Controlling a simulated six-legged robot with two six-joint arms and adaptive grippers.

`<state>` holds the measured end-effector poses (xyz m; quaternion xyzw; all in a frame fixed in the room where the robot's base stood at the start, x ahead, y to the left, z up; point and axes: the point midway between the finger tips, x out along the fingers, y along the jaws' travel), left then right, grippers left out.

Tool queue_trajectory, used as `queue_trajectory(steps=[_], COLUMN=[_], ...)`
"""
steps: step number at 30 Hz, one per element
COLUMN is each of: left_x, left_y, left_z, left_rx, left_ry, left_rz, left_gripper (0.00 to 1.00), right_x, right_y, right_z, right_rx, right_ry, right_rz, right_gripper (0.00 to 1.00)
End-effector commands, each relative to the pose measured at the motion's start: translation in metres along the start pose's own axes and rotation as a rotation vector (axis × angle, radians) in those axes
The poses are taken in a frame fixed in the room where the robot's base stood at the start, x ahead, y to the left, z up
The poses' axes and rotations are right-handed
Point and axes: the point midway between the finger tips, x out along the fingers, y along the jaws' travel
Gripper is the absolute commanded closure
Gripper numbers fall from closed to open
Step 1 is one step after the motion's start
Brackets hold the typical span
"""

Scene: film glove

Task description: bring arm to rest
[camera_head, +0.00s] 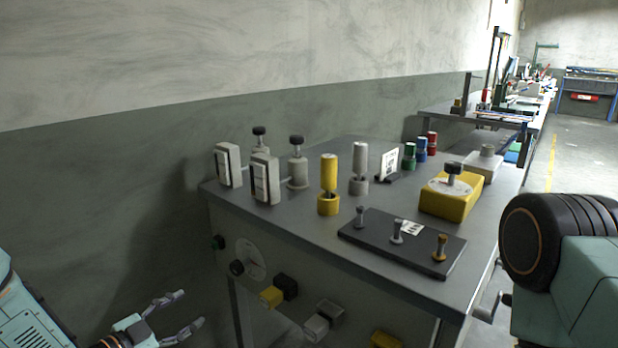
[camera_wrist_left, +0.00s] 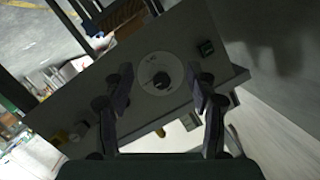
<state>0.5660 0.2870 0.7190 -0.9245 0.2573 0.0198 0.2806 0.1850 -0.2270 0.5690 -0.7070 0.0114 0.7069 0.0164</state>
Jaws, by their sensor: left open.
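My left gripper (camera_head: 184,318) is at the lower left in the head view, low in front of the wall and to the left of the grey bench. Its two fingers are spread and nothing is between them. In the left wrist view the open fingers (camera_wrist_left: 163,95) frame a round dial with a black knob (camera_wrist_left: 161,80) on the bench's front panel, some way beyond them. My right arm (camera_head: 565,270) shows at the right edge of the head view; its gripper is out of the picture.
The grey bench top (camera_head: 290,218) carries a yellow cylinder (camera_head: 328,174), a yellow box with a knob (camera_head: 450,195) and a black plate with several pegs (camera_head: 385,250). Yellow and grey blocks (camera_head: 272,296) stick out of its front. Floor on the right (camera_head: 575,165) is open.

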Motion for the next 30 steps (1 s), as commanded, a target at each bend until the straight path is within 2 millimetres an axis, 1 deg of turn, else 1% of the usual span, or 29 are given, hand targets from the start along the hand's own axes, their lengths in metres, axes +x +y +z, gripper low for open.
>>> queue_trajectory(steps=[1, 2, 4, 5, 6, 8, 9, 11, 12, 14, 15, 17, 18, 21, 22, 24, 30], left_x=[-0.003, -0.006, -0.018, -0.025, -0.036, -0.057, -0.072, -0.098, -0.117, -0.147, -0.168, -0.198, -0.217, -0.256, -0.265, -0.275, -0.277], left_y=[0.018, 0.029, 0.061, 0.077, 0.099, 0.131, 0.151, 0.181, 0.200, 0.225, 0.240, 0.260, 0.271, 0.289, 0.293, 0.299, 0.303], left_z=[0.012, 0.020, 0.038, 0.045, 0.053, 0.064, 0.068, 0.073, 0.075, 0.075, 0.074, 0.070, 0.067, 0.058, 0.055, 0.051, 0.051], left_rx=[-0.118, -0.192, -0.360, -0.431, -0.522, -0.643, -0.713, -0.802, -0.854, -0.914, -0.945, -0.974, -0.979, -0.960, -0.948, -0.919, -0.895], left_ry=[-0.088, -0.146, -0.289, -0.354, -0.445, -0.580, -0.667, -0.797, -0.884, -1.010, -1.091, -1.203, -1.269, -1.395, -1.419, -1.444, -1.449], left_rz=[0.007, 0.008, 0.013, 0.015, 0.016, 0.015, 0.012, 0.005, -0.002, -0.014, -0.023, -0.036, -0.040, -0.037, -0.031, -0.006, 0.015], left_gripper=[0.42, 0.42, 0.42, 0.42, 0.42, 0.42, 0.42, 0.42, 0.42, 0.42, 0.42, 0.42, 0.42, 0.42, 0.42, 0.42, 0.42], right_x=[0.000, 0.000, 0.000, 0.000, 0.000, -0.001, -0.001, -0.001, -0.001, -0.001, -0.001, -0.002, -0.002, -0.002, -0.002, -0.002, -0.002], right_y=[0.000, 0.000, 0.000, 0.000, 0.000, 0.000, 0.000, 0.000, 0.000, 0.000, 0.000, 0.000, 0.000, 0.000, 0.000, 0.000, 0.000], right_z=[0.000, 0.000, 0.000, 0.000, 0.000, 0.000, 0.000, 0.000, 0.000, 0.000, 0.000, 0.000, 0.000, 0.000, 0.000, 0.000, 0.000], right_rx=[0.000, 0.000, 0.000, 0.000, 0.000, 0.000, 0.000, 0.000, 0.000, 0.000, 0.000, 0.000, 0.000, 0.000, 0.000, 0.000, 0.000], right_ry=[0.000, 0.000, 0.000, 0.000, 0.000, 0.000, 0.000, 0.000, 0.000, 0.000, 0.000, 0.000, 0.000, 0.000, 0.000, 0.000, 0.000], right_rz=[0.000, 0.000, 0.000, 0.000, 0.000, 0.000, 0.000, 0.000, 0.000, 0.000, 0.000, 0.000, 0.000, 0.000, 0.000, 0.000, 0.000], right_gripper=[0.60, 0.60, 0.60, 0.60, 0.60, 0.60, 0.60, 0.60, 0.60, 0.60, 0.60, 0.60, 0.60, 0.60, 0.60, 0.60, 0.60])
